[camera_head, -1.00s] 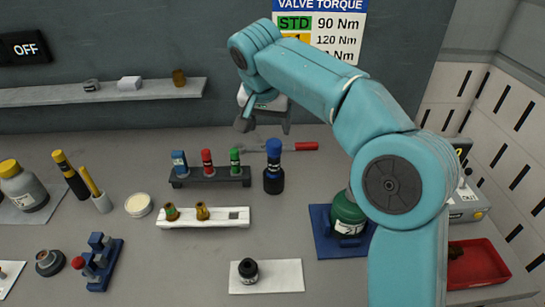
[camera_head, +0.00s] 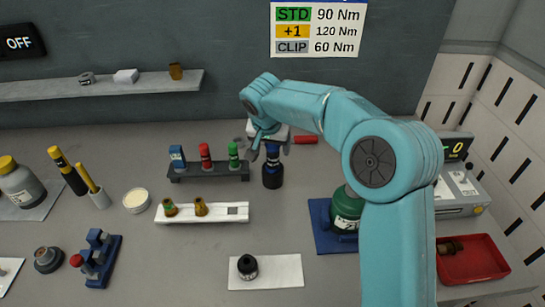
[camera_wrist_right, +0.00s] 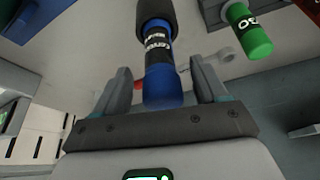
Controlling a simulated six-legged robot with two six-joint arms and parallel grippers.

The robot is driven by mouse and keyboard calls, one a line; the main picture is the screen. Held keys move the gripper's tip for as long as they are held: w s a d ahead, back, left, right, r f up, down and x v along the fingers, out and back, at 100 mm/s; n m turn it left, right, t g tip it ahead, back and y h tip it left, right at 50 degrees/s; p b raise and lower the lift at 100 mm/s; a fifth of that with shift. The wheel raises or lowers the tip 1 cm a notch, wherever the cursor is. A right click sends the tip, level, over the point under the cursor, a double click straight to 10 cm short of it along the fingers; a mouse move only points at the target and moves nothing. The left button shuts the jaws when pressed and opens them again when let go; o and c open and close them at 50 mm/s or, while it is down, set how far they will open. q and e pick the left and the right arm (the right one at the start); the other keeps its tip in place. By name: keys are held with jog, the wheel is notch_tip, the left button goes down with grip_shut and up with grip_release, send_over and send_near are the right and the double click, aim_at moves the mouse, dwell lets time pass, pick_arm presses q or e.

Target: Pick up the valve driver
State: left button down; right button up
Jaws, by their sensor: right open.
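The valve driver (camera_head: 272,161) stands upright in the head view, with a blue upper part and a dark lower part, to the right of the rack of colored tools. It also shows in the right wrist view (camera_wrist_right: 162,85), with white lettering on a dark band. My right gripper (camera_head: 268,142) is at its top. Its jaws are open, with one finger on each side of the blue end in the wrist view. I cannot tell whether either finger touches it. My left gripper is not in view.
A dark rack (camera_head: 208,174) with blue, red and green tools stands close to the left. A red-handled tool (camera_head: 305,140) lies behind. A green canister (camera_head: 346,208) on a blue mat is at the right. A white tray (camera_head: 185,217) lies in front.

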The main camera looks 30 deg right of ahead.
aim_at(273, 161)
jog(key=x, duration=0.2)
jog(key=shift+d+f, duration=0.1)
jog(key=shift+f, duration=0.2)
jog(key=shift+w+f, duration=0.1)
jog(key=shift+f, duration=0.1)
jog(key=c, duration=1.3)
jog(key=shift+w+r, duration=0.1)
grip_shut()
jog(key=shift+d, duration=0.1)
